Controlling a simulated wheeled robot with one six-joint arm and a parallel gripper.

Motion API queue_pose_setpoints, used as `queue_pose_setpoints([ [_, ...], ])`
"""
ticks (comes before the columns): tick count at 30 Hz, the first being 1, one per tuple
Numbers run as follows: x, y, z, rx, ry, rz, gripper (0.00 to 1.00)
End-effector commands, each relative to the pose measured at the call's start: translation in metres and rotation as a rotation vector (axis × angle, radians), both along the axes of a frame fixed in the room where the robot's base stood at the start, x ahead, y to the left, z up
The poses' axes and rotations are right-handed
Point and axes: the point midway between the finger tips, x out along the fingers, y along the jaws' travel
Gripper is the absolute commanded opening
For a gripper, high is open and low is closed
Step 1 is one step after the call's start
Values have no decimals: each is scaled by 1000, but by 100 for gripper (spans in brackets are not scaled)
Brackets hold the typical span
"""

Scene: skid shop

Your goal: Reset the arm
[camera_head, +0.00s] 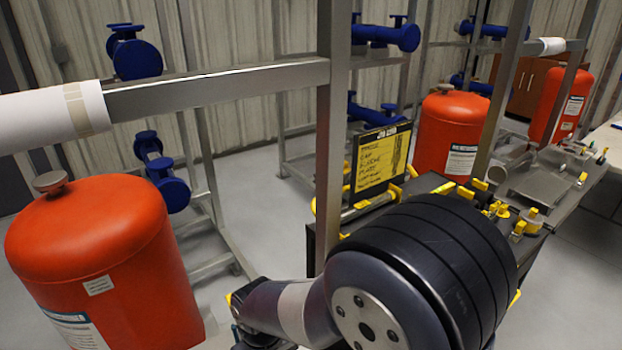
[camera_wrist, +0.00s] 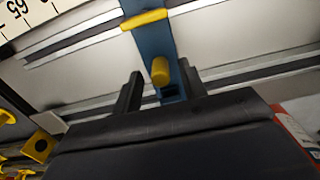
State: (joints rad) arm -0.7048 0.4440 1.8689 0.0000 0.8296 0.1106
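My gripper (camera_wrist: 160,88) shows in the wrist view, with its two dark fingers spread apart and nothing clearly held between them. A blue bar (camera_wrist: 150,42) with a yellow peg (camera_wrist: 160,71) lies beyond the fingers; the peg appears between the fingertips, and I cannot tell how far off it is. In the head view my arm's large dark joint fills the lower middle, in front of the skid. My gripper does not show in that view.
A red tank (camera_head: 95,260) stands at left, close to my arm. Another red tank (camera_head: 450,130) stands behind the skid. A grey metal frame (camera_head: 215,88) rises in front. A black-and-yellow sign (camera_head: 381,158) and yellow-handled valves (camera_head: 495,208) sit near my arm. Grey floor (camera_head: 245,145) shows at centre left.

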Motion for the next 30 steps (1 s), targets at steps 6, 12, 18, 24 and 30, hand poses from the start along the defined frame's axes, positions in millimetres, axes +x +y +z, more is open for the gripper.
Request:
queue_pose_setpoints([
  [6, 0, 0, -28, 1, -1, 0, 40],
  [12, 5, -7, -25, 1, -1, -1, 40],
  [18, 5, -7, -25, 1, -1, 0, 40],
  [24, 7, -6, -19, 11, -9, -6, 40],
  [30, 17, -3, 4, 57, -45, -29, 40],
])
